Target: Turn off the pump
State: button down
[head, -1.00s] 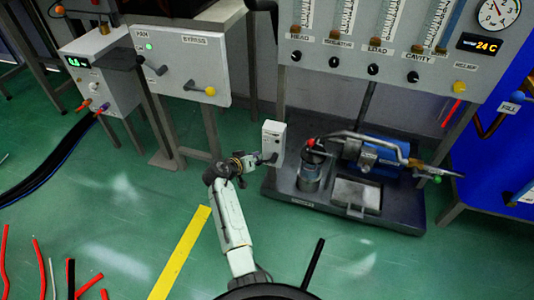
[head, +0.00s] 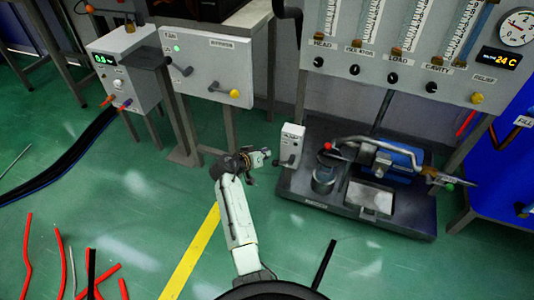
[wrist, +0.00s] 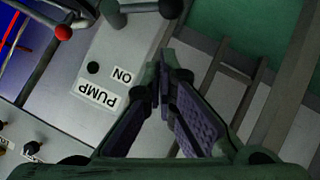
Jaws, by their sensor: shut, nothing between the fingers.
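The pump switch box (head: 291,146) is a small white box at the left end of the dark pump base. A dark lever (head: 286,162) sticks out from its lower front. In the wrist view, the box's pale face (wrist: 115,70) carries the labels PUMP and ON, upside down, with a small dark hole near them. A dark grey handle (wrist: 142,8) crosses the top edge of that view. My gripper (head: 270,154) is just left of the box, with a small gap to it. It also shows in the wrist view (wrist: 163,78), shut and empty.
The blue pump (head: 395,153) with its pipes and a red-knobbed valve (head: 327,146) sits right of the box. A panel of flow gauges (head: 400,60) stands behind. A cabinet with levers (head: 210,65) is at the left. Green floor around my arm is mostly free.

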jog(key=p+v, duration=0.3)
jog(key=v, duration=0.4)
jog(key=shift+s+r, duration=0.15)
jog(key=shift+s, duration=0.15)
